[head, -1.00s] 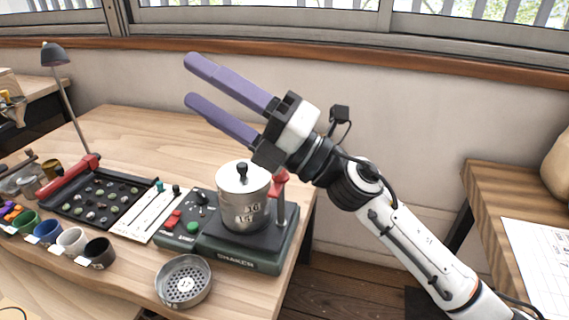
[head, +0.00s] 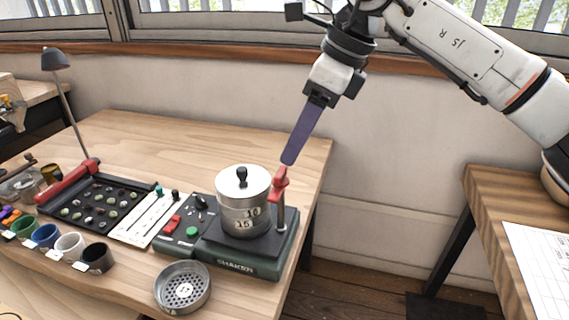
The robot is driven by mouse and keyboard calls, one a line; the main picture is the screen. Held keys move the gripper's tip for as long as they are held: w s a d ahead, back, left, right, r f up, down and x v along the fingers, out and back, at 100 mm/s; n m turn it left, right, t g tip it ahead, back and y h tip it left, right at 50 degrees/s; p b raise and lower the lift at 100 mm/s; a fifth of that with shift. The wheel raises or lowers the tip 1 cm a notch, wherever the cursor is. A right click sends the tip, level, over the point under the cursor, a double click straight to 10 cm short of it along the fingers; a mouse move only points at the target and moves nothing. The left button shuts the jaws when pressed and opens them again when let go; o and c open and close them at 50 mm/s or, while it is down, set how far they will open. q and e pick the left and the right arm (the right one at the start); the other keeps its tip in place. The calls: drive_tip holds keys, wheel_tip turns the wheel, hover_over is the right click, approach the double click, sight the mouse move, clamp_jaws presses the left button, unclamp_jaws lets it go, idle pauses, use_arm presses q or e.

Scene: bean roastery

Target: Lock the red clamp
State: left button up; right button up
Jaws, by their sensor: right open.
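The red clamp (head: 279,185) stands on a metal post at the right side of the shaker (head: 240,266), beside a lidded metal canister (head: 243,213). My right gripper (head: 289,160) points down just above the clamp, its purple fingers seen edge-on as one. It is open and holds nothing. I cannot tell whether a fingertip touches the clamp's top. My left gripper is not in view.
A perforated metal dish (head: 183,287) stands in front of the shaker. To the left are a black tray of beans (head: 97,201), several small cups and a desk lamp (head: 56,60). The table (head: 170,135) is clear behind the shaker.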

sight(280, 171)
drive_tip(key=x, duration=0.6)
drive_tip(key=shift+a+f, duration=0.25)
drive_tip(key=shift+f, duration=0.05)
drive_tip(key=c, duration=1.1)
